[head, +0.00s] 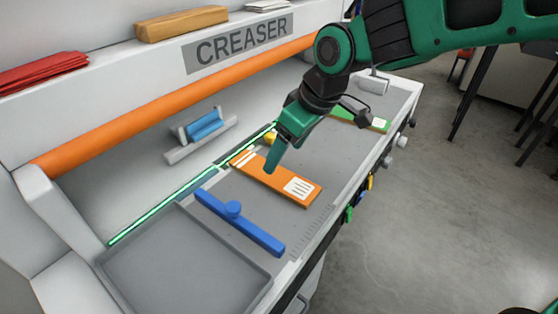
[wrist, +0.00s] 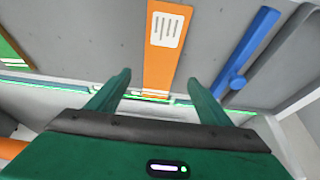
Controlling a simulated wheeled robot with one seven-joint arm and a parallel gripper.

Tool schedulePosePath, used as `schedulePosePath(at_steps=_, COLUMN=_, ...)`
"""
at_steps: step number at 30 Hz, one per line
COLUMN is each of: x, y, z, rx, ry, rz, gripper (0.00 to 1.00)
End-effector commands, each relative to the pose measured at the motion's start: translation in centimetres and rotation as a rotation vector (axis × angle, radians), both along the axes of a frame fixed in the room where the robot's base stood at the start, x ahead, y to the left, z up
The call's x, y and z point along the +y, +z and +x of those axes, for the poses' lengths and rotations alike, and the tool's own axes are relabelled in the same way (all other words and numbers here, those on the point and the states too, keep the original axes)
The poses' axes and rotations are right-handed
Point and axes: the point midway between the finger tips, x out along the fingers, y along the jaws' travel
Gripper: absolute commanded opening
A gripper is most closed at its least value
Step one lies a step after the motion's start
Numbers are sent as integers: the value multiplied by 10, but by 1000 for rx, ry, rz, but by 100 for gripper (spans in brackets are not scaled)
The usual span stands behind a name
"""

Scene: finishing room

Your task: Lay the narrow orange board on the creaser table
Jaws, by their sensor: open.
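The narrow orange board (head: 274,182) lies flat on the grey bed of the creaser table (head: 224,184), with a white label at its near end and pale stripes at its far end. My gripper (head: 274,158) is above the board's far part, its fingers pointing down. In the wrist view the fingers (wrist: 158,88) are spread apart and the orange board (wrist: 158,72) shows between and beyond them, with nothing held. I cannot tell how large the gap between fingertips and board is.
A blue bar with a knob (head: 240,222) lies left of the board, next to an empty grey tray (head: 185,262). A green board (head: 362,120) lies beyond my gripper. A glowing green line (head: 165,206) runs along the bed. A blue roll on a holder (head: 204,127) stands behind it.

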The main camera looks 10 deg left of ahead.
Motion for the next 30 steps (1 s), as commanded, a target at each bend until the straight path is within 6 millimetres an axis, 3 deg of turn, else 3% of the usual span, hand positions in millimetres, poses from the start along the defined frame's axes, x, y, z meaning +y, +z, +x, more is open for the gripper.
schedulePosePath(at_steps=3, x=-6, y=19, z=-4, rx=-2, ry=0, rz=1, gripper=73)
schedulePosePath(at_steps=9, x=-12, y=36, z=-7, rx=0, ry=-1, rz=1, gripper=73)
schedulePosePath(at_steps=20, x=-19, y=38, z=-6, rx=2, ry=-14, rz=-3, gripper=73)
schedulePosePath(at_steps=23, x=-49, y=35, z=1, rx=12, ry=-90, rz=-21, gripper=73)
schedulePosePath(at_steps=25, x=-89, y=31, z=8, rx=28, ry=-196, rz=-43, gripper=73)
schedulePosePath(at_steps=26, x=-111, y=29, z=10, rx=36, ry=-253, rz=-55, gripper=73)
schedulePosePath(at_steps=30, x=-230, y=17, z=-1, rx=103, ry=-581, rz=-104, gripper=73)
